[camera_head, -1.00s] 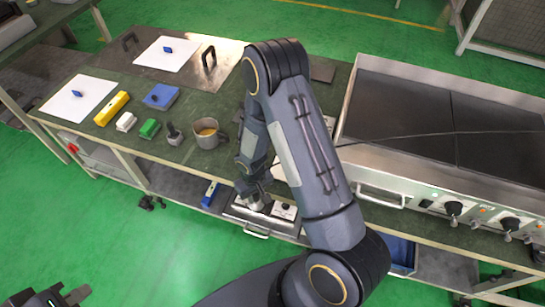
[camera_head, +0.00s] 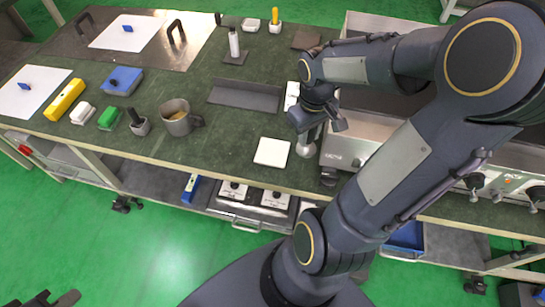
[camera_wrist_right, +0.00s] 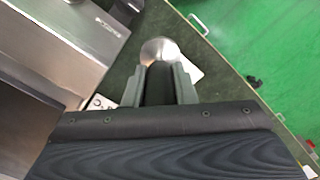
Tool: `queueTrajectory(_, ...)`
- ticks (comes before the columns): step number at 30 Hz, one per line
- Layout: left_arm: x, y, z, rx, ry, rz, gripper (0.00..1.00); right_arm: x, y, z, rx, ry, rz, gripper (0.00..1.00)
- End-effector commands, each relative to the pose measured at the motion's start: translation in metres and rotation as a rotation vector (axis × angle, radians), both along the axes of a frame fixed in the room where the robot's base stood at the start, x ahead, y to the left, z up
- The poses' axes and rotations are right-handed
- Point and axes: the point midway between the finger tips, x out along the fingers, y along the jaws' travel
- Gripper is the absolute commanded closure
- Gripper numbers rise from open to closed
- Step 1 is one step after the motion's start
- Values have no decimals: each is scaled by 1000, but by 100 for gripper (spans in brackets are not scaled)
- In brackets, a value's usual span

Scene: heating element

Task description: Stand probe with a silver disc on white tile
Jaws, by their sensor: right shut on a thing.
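The probe with a silver disc (camera_head: 306,149) is in my right gripper (camera_head: 318,122). In the right wrist view, the gripper's two fingers (camera_wrist_right: 158,88) are shut on the probe's dark shaft, and the silver disc (camera_wrist_right: 160,49) shows beyond the fingertips. The white tile (camera_head: 271,152) lies on the green bench near its front edge, just left of the disc in the head view. In the right wrist view the tile (camera_wrist_right: 192,73) is partly hidden behind the disc and a finger. My left gripper (camera_head: 50,300) is cut off at the lower left corner, away from the bench.
The steel hotplate unit (camera_head: 345,145) stands close on the right of the probe. A metal mug (camera_head: 177,120), a dark angled plate (camera_head: 245,95) and a blue box (camera_head: 122,81) stand further left.

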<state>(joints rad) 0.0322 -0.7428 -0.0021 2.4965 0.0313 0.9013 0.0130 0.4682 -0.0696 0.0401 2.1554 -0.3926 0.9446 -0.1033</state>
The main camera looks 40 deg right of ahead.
Motion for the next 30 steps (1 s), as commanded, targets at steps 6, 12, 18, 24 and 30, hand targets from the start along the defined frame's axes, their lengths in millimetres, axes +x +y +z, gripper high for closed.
queueTrajectory(6,0,0,-11,0,0,0,100,-14,-4,3,0,0,0,100)
queueTrajectory(12,0,0,-15,0,0,0,100,22,3,-15,4,3,6,100)
queueTrajectory(18,0,0,-19,0,0,0,100,72,12,-37,3,2,5,100)
queueTrajectory(24,0,0,-27,0,0,0,100,101,17,-74,3,3,2,100)
queueTrajectory(30,0,0,-28,0,0,0,100,114,19,-88,1,0,0,100)
